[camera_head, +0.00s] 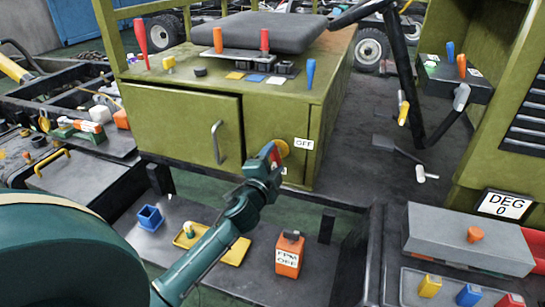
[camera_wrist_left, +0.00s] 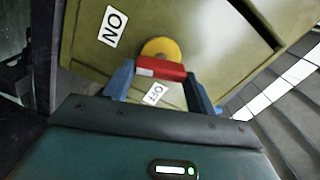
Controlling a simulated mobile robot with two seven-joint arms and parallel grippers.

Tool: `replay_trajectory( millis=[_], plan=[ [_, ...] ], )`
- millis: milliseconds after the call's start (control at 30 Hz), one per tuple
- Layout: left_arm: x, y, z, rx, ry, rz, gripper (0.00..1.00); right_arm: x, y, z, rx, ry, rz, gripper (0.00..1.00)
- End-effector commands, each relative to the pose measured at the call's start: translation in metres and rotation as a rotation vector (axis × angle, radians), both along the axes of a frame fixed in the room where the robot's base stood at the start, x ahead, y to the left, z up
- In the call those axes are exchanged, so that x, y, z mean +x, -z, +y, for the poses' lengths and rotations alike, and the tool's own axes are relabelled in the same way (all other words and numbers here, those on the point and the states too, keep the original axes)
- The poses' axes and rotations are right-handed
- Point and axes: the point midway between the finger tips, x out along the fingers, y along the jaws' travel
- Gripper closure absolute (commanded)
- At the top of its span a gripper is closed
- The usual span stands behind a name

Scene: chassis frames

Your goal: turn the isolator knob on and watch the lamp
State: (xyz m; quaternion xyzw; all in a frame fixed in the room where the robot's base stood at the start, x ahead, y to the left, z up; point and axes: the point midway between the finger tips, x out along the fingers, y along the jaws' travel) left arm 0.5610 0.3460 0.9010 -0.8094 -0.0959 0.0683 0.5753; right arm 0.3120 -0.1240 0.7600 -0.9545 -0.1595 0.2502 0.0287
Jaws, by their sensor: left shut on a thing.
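The isolator knob, a red bar handle (camera_wrist_left: 160,69) on a round yellow disc (camera_wrist_left: 159,48), sits low on the front of the green cabinet. In the head view its yellow disc (camera_head: 282,148) shows just behind my left gripper (camera_head: 272,156). The gripper's two blue fingers straddle the red handle and are shut on it. A white label (camera_head: 304,144) reading OFF is right of the knob. I cannot pick out a lamp with certainty. My right gripper is not in view.
The cabinet door handle (camera_head: 217,142) is left of my gripper. Below stand an orange box (camera_head: 289,258) marked OFF, a blue cup (camera_head: 150,217) and a yellow tray (camera_head: 237,252). A DEG 0 display (camera_head: 504,205) and a grey box (camera_head: 430,236) are at right.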

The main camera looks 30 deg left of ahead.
Motion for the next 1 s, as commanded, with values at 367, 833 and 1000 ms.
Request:
replay_trajectory(
  millis=[367, 833, 1000],
  plan=[
    [0.0003, -0.0005, -0.0004, 0.249, 0.002, 0.058, 0.66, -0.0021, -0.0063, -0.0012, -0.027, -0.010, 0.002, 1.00],
    [0.0003, 0.0009, -0.0006, 0.344, 0.003, 0.081, 0.66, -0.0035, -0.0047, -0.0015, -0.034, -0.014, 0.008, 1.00],
    [0.0003, 0.0010, -0.0005, 0.346, 0.002, 0.081, 0.66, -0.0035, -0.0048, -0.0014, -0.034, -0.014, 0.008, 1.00]
  ],
)
